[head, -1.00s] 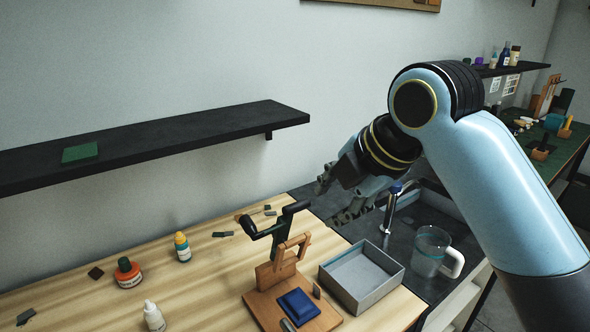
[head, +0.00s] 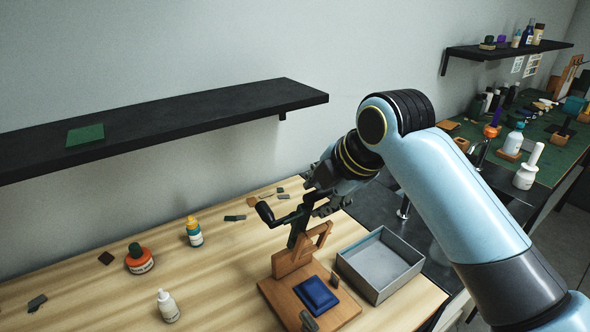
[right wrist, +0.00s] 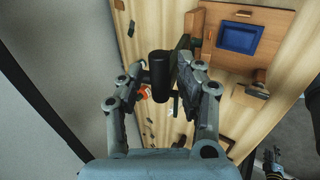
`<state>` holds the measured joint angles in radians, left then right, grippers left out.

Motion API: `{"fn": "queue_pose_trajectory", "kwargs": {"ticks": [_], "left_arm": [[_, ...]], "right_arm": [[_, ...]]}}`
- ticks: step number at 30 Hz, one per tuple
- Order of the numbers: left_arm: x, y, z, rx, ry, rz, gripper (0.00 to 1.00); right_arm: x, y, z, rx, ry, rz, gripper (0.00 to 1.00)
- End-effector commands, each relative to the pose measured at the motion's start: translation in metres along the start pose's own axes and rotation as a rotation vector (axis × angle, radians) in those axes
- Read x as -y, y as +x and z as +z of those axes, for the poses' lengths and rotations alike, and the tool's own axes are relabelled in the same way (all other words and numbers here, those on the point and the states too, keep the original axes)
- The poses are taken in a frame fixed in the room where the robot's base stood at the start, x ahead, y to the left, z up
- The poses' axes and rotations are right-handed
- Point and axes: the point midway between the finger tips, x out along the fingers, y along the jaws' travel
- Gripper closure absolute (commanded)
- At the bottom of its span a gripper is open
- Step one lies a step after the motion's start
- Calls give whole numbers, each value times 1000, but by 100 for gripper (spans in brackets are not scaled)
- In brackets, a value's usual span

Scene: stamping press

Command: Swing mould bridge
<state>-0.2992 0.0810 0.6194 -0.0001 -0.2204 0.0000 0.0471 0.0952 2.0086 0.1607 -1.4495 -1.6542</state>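The stamping press has a wooden base (head: 345,317) with a blue pad (head: 316,294), a wooden bridge frame (head: 302,252) and a black crank-like arm (head: 288,220) with a round black knob at its left end. The press also shows in the right wrist view, with the blue pad (right wrist: 240,35) at upper right and a black cylinder (right wrist: 161,76) of the crank nearer. My right gripper (head: 322,203) is at the crank, behind the bridge. In the right wrist view its fingers are spread either side of the black cylinder, with a gap at left; right-side contact is unclear.
A grey open tray (head: 380,264) stands right of the press. A black shelf (head: 200,120) hangs above. The table's middle is mostly clear.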

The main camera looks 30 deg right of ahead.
Motion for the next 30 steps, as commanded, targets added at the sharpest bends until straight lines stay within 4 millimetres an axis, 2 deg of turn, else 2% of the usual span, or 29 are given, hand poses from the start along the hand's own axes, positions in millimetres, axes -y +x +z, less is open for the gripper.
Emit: {"fn": "queue_pose_trajectory", "kwargs": {"ticks": [1, 9, 14, 24, 30], "left_arm": [[0, 0, -4, -6, 0, 0, 60], [-1, 0, -5, -9, -1, 1, 60], [-1, 0, -2, -4, -1, 2, 60], [-2, 0, 2, 3, -1, 2, 60], [-2, 0, 2, 2, -1, 2, 60]], "right_arm": [[0, 1, 0, 0, 0, 0, 67], [-1, 0, 0, 0, 0, 2, 100], [-3, 0, 0, 0, 1, 4, 100], [-34, 15, 0, -1, 1, 6, 100], [-40, 19, 0, 0, 0, 3, 100]]}}
